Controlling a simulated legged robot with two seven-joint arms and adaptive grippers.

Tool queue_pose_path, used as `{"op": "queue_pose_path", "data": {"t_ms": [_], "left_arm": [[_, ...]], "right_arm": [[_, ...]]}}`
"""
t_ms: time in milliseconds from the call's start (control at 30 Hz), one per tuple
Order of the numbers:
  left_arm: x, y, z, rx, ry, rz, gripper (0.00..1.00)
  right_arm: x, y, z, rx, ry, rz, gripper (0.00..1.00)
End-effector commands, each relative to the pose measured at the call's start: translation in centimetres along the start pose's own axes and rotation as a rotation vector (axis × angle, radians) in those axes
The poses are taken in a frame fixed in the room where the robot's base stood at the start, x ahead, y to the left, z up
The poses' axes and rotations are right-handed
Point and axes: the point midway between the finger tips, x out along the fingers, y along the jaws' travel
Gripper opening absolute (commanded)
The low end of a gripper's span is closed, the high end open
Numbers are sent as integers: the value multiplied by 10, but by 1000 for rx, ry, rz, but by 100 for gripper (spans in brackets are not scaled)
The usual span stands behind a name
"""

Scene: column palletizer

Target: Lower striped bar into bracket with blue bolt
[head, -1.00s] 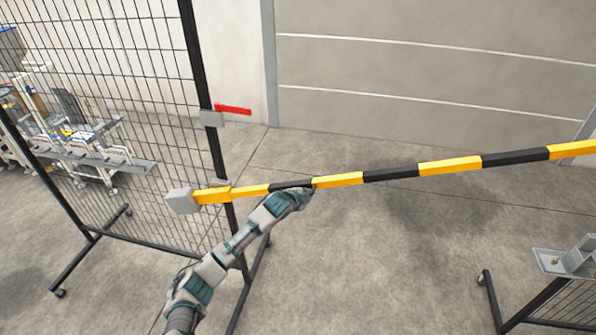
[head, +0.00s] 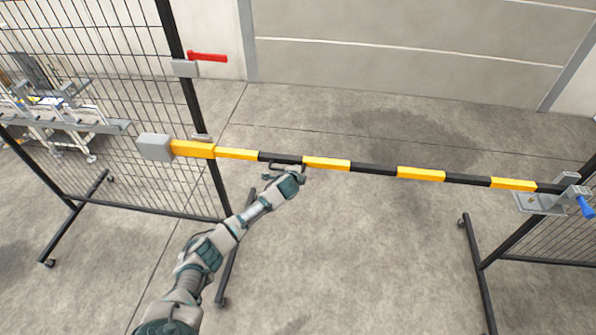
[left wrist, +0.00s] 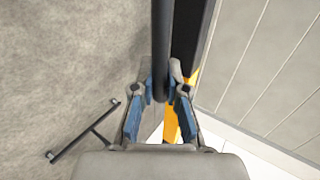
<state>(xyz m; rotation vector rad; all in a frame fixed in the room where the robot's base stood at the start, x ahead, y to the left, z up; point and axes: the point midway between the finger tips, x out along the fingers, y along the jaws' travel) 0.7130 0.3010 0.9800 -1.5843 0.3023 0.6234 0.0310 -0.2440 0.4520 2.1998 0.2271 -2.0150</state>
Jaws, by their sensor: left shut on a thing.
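The yellow-and-black striped bar (head: 421,174) spans the gap between two fence panels, sloping slightly down to the right in the head view. Its left end joins a grey block (head: 155,147). Its black right end is at the grey bracket (head: 541,203), by the upright plates; I cannot tell if it is fully seated. The blue bolt (head: 586,207) sticks out at the bracket's right side. My left gripper (head: 290,174) is shut on a dark handle at the bar's front side. In the left wrist view the fingers (left wrist: 162,90) close around a dark rod (left wrist: 161,40), with the bar behind.
A mesh fence panel (head: 90,110) on a wheeled stand is at left, with a red lever (head: 207,57) on its post. Another panel (head: 560,235) stands at right. Equipment (head: 60,100) shows behind the left mesh. The floor between the panels is clear.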

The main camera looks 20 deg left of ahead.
Motion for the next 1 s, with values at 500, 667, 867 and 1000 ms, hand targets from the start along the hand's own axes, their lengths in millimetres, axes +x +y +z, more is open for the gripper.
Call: {"op": "queue_pose_path", "data": {"t_ms": [500,667,867,1000], "left_arm": [[2,8,4,5,-12,16,39],[-1,7,2,5,-9,12,39],[-26,6,1,6,-9,11,39],[-54,7,3,6,-8,12,39]], "right_arm": [[0,0,0,-2,0,0,0],[0,4,1,-4,1,5,0],[0,4,1,-3,2,2,0],[0,3,1,-3,1,2,0]]}}
